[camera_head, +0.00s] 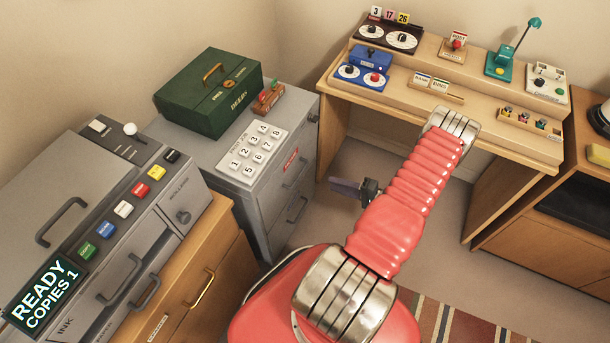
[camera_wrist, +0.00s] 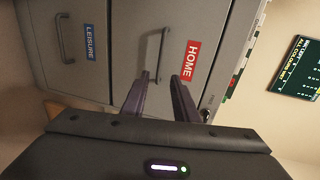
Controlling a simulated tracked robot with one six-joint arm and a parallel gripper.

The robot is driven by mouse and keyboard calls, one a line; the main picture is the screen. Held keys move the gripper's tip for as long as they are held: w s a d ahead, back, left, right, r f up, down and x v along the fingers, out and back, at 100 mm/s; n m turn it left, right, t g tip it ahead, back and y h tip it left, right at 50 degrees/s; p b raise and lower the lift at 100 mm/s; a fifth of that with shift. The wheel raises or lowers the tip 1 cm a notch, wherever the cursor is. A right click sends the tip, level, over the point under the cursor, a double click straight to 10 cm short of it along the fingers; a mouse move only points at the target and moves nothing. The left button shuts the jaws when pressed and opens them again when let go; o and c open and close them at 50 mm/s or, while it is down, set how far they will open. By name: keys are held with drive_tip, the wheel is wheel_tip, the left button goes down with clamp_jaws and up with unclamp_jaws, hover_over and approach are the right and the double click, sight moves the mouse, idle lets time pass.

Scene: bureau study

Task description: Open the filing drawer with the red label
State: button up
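The grey filing cabinet (camera_head: 262,198) stands in the corner. Its drawer with the red label (camera_head: 291,158) is the top one and looks closed. In the wrist view the red label reads HOME (camera_wrist: 191,61), beside a grey bar handle (camera_wrist: 163,48). A second drawer has a blue LEISURE label (camera_wrist: 90,42). My gripper (camera_wrist: 157,82) is open, its two dark purple fingers apart and pointing at the HOME handle, whose near end shows between them. I cannot tell whether they touch it. In the head view my gripper (camera_head: 334,185) is just right of the cabinet front.
On the cabinet stand a green box (camera_head: 210,92) and a white number-key panel (camera_head: 252,150). A grey copier (camera_head: 85,200) on a wooden cabinet (camera_head: 205,270) is at left. A wooden desk (camera_head: 400,100) with gadgets is behind. Open floor lies before the filing cabinet.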

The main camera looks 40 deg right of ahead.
drive_tip(key=shift+w, duration=0.1)
drive_tip(key=x, duration=1.3)
drive_tip(key=shift+w, duration=0.35)
drive_tip(key=shift+a, duration=0.1)
drive_tip(key=shift+c, duration=0.2)
clamp_jaws()
drive_tip(key=shift+f, duration=0.1)
